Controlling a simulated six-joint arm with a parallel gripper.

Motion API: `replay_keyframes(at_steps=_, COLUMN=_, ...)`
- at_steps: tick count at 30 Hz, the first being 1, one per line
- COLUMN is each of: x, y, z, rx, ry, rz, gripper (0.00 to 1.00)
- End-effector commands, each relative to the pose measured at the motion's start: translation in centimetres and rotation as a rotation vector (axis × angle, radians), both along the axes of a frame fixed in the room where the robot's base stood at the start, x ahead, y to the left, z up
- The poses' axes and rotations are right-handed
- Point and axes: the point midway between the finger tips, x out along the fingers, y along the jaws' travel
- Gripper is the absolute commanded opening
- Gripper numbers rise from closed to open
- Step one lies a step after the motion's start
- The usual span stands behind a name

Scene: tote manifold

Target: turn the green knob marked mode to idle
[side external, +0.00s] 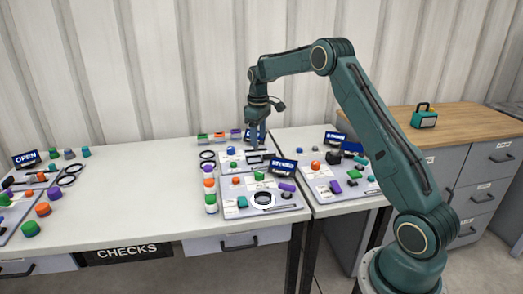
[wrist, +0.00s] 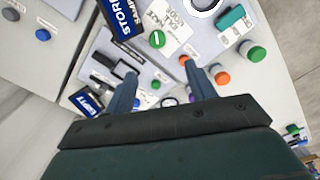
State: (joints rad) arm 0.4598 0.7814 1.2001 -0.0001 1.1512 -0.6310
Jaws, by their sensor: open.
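A round green knob (wrist: 157,40) with a white pointer line shows in the wrist view, beside a white label card (wrist: 173,22) with small print. I cannot clearly read the word mode on it. What seems to be the same knob (side external: 259,175) sits on the front grey panel in the side view, beside the dark blue sign. My gripper (side external: 257,147) points down above the back panel, behind the knob in the side view. In the wrist view my gripper (wrist: 159,70) has its fingers apart and empty, with the knob beyond the fingertips, not between them.
A blue sign (wrist: 118,18) stands close to the knob. Orange and green cylinders (wrist: 222,78) stand along the panel's edge. A black ring (side external: 263,198), a teal block (side external: 242,202) and a purple piece (side external: 287,187) are on the front panel.

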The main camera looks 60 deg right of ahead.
Motion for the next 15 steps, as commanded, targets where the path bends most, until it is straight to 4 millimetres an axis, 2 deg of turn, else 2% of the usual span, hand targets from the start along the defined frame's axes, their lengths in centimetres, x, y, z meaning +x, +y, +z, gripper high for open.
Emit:
replay_keyframes(at_steps=3, x=0.2, y=-0.6, z=-0.8, rx=0.003, ry=0.007, rz=0.003, gripper=0.55)
replay_keyframes(at_steps=15, x=0.2, y=-0.7, z=-1.6, rx=0.005, ry=0.010, rz=0.003, gripper=0.55)
